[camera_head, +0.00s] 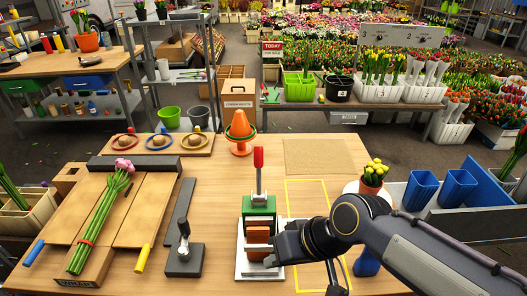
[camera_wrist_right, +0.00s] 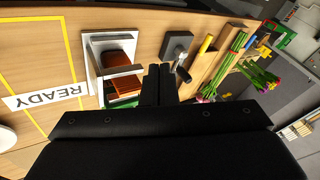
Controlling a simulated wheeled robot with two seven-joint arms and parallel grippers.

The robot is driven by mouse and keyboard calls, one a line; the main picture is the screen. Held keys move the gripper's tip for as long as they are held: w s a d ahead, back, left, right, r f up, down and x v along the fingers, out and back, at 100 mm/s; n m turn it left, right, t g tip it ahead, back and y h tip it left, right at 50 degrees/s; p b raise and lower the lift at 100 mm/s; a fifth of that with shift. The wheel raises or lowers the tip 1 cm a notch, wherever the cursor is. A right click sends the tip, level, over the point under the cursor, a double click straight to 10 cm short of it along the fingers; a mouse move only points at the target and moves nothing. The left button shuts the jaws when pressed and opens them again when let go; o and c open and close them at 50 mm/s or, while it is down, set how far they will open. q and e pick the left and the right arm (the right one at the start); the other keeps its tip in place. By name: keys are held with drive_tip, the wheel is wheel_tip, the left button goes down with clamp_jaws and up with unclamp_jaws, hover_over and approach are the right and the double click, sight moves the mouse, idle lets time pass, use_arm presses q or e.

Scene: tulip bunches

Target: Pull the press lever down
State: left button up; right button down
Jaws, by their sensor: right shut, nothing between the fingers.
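The press (camera_head: 259,207) stands near the front middle of the table, with a green body, a pale base and a brown block (camera_head: 258,236) in front. Its lever, with a red handle (camera_head: 258,157) on a grey shaft, stands upright behind the green body. My right gripper (camera_head: 274,259) is shut and empty, low at the front right of the press. It is well below the red handle, and I cannot tell if it touches the press. In the right wrist view my shut fingers (camera_wrist_right: 157,82) appear beside the press base (camera_wrist_right: 91,64); the red handle is hidden there. My left gripper is out of view.
A black device with a small lever (camera_head: 183,247) stands left of the press. Tied pink tulips (camera_head: 103,220) lie on a wooden board further left. An orange cone (camera_head: 240,130) stands behind, and a pot of yellow tulips (camera_head: 373,176) to the right.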

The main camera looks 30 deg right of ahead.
drive_tip(key=w+d+r+m+y, duration=0.2)
drive_tip(key=w+d+m, duration=0.15)
drive_tip(key=w, duration=0.45)
drive_tip(key=m+t+y+b, duration=0.2)
drive_tip(key=m+t, duration=0.2)
drive_tip(key=m, duration=0.3)
approach(259, 172)
drive_tip(key=a, duration=0.3)
drive_tip(key=w+d+f+m+t, duration=0.2)
drive_tip(key=w+d+m+t, duration=0.2)
drive_tip(key=d, duration=0.5)
drive_tip(key=w+a+p, duration=0.3)
drive_tip(key=w+a, duration=0.2)
drive_tip(key=a, duration=0.2)
drive_tip(key=shift+a+g+h, duration=0.15)
drive_tip(key=shift+g+h, duration=0.15)
drive_tip(key=shift+s+n, duration=0.1)
drive_tip(key=shift+n, duration=0.15)
